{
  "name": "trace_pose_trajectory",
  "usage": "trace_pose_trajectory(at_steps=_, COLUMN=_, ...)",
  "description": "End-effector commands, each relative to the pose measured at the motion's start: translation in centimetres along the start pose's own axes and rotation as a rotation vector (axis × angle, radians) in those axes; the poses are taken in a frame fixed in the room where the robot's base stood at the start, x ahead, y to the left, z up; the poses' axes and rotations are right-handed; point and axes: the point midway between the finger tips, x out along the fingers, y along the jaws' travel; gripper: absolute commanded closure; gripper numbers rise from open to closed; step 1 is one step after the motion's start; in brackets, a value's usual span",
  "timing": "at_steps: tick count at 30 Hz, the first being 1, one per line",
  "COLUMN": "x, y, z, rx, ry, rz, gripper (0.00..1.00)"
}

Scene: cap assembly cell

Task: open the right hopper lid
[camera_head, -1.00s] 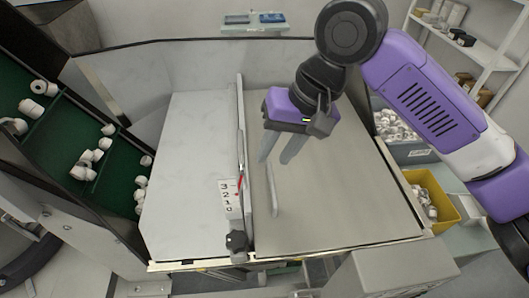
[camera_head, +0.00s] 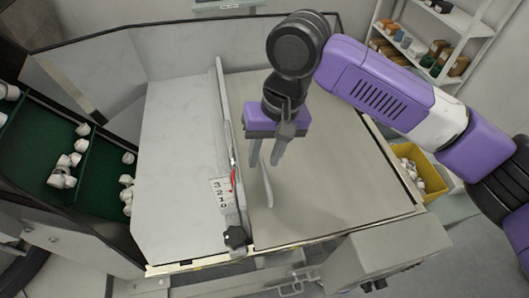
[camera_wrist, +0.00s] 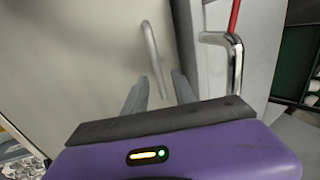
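The right hopper lid (camera_head: 335,195) is a flat grey panel in the head view. It lies closed, and it fills the left of the wrist view (camera_wrist: 75,50). Its handle (camera_head: 267,190) is a thin, pale bar near the lid's left side; in the wrist view the handle (camera_wrist: 151,48) stands ahead of and between the finger lines. My gripper (camera_head: 264,163) hangs over the far end of the handle, fingers pointing down. In the wrist view my gripper (camera_wrist: 159,77) is open with a gap between its fingers. I cannot tell whether a finger touches the handle.
The left lid (camera_head: 180,150) is pale and flat, beyond a raised divider (camera_head: 226,130) with a red-marked lever and black knob (camera_head: 235,237). Green bins (camera_head: 98,160) with white caps stand at left. A yellow bin (camera_head: 425,165) and shelves (camera_head: 445,30) are at right.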

Motion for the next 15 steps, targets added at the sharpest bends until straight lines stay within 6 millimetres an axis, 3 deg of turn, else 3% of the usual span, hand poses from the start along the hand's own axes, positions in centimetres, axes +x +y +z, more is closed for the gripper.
trace_pose_trajectory(at_steps=8, x=0.2, y=0.0, z=0.0, rx=0.0, ry=0.0, rz=0.0, gripper=0.67)
trace_pose_trajectory(at_steps=13, x=0.18, y=0.0, z=0.0, rx=0.0, ry=0.0, rz=0.0, gripper=1.0)
trace_pose_trajectory(at_steps=15, x=0.17, y=0.0, z=0.0, rx=0.0, ry=0.0, rz=0.0, gripper=1.0)
